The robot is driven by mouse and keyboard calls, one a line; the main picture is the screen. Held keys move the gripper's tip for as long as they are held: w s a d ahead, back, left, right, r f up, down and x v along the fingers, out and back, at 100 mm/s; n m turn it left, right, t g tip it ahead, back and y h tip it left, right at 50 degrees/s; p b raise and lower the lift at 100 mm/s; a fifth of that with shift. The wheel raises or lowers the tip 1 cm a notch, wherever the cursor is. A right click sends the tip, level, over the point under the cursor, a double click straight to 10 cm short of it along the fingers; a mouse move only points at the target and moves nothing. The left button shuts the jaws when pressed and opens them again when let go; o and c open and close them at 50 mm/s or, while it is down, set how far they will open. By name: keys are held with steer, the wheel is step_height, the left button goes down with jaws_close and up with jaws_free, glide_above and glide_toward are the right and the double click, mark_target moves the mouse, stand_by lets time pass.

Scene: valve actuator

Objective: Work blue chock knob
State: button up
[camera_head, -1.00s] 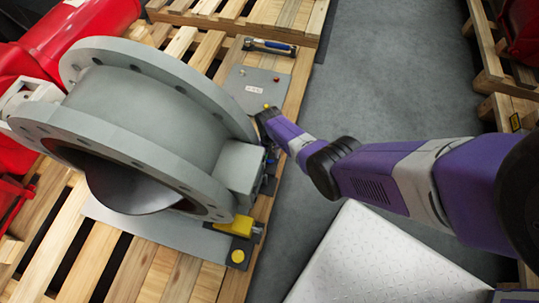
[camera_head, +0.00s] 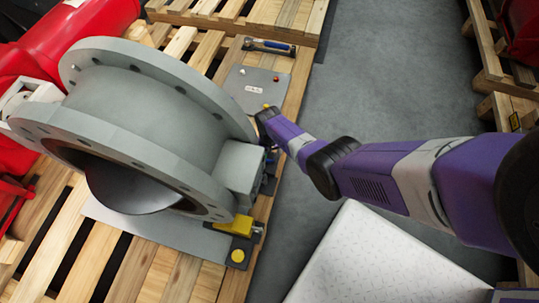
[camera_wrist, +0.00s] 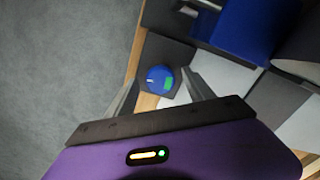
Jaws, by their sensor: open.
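The blue knob (camera_wrist: 158,78) is a round cap on a dark square plate (camera_wrist: 166,50) in the wrist view. My open gripper (camera_wrist: 161,75) has one finger on each side of it in that view, with gaps visible and nothing held. I cannot tell the height between fingertips and knob. A blue block (camera_wrist: 243,25), likely the chock, stands to the upper right of the knob. In the head view my arm's end is beside the large grey valve (camera_head: 150,110); the knob and fingertips are hidden there.
A yellow chock (camera_head: 233,226) and a yellow knob (camera_head: 238,256) are at the valve's near end. A grey panel (camera_head: 247,100) and a blue-handled tool (camera_head: 270,46) lie on the wooden pallet beyond. Open grey floor (camera_head: 370,90) lies to the right.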

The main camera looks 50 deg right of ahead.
step_height(320, 180, up, 8)
steer(key=p, duration=0.4)
steer(key=shift+f+p, duration=0.2)
steer(key=shift+p, duration=0.1)
steer(key=shift+d, duration=0.1)
